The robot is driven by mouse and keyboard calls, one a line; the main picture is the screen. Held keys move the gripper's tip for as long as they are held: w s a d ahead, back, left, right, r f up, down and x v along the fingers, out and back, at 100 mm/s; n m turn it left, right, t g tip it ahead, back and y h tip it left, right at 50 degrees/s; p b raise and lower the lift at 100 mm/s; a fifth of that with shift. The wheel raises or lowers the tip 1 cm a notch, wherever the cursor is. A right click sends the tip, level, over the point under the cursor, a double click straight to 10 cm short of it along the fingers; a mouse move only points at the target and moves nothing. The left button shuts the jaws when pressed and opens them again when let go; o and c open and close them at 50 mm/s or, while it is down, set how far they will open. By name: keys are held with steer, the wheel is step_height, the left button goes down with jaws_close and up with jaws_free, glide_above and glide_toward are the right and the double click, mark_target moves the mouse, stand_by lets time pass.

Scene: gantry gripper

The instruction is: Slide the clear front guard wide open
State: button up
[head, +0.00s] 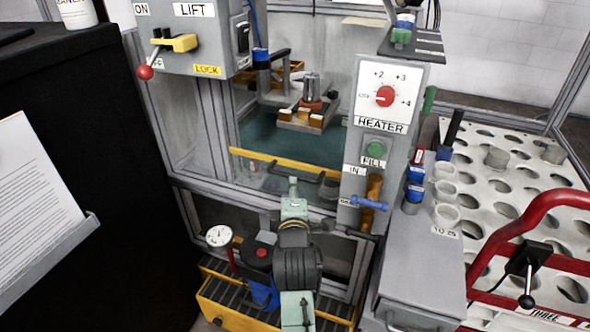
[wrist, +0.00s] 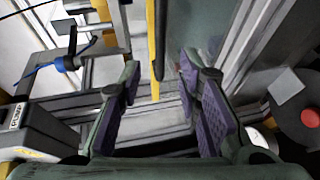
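The front opening of the machine shows in the head view with a yellow strip (head: 252,157) along its lower edge, which seems to be the guard's edge. A dark bar handle (head: 312,177) sits just below the strip. The clear pane itself is hard to make out. My gripper (head: 293,181) is at the handle in the head view, partly covering it. In the wrist view my gripper (wrist: 160,62) is open, its purple-padded fingers apart. The yellow strip (wrist: 152,45) and dark handle (wrist: 160,40) show between and beyond the fingers. I cannot tell whether they touch the handle.
The heater panel (head: 362,77) stands right of the opening, with a blue tap handle (head: 370,203) low on it. The lift box (head: 200,35) with a red-knobbed lever (head: 145,72) hangs at upper left. A gauge (head: 219,236) stands below. A perforated rack (head: 510,190) is at right.

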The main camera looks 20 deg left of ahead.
steer(key=p+x, duration=0.1)
steer(key=x, duration=0.7)
steer(key=shift+w+a, duration=0.1)
steer(key=shift+w, duration=0.15)
steer(key=shift+c, duration=0.5)
jaws_close()
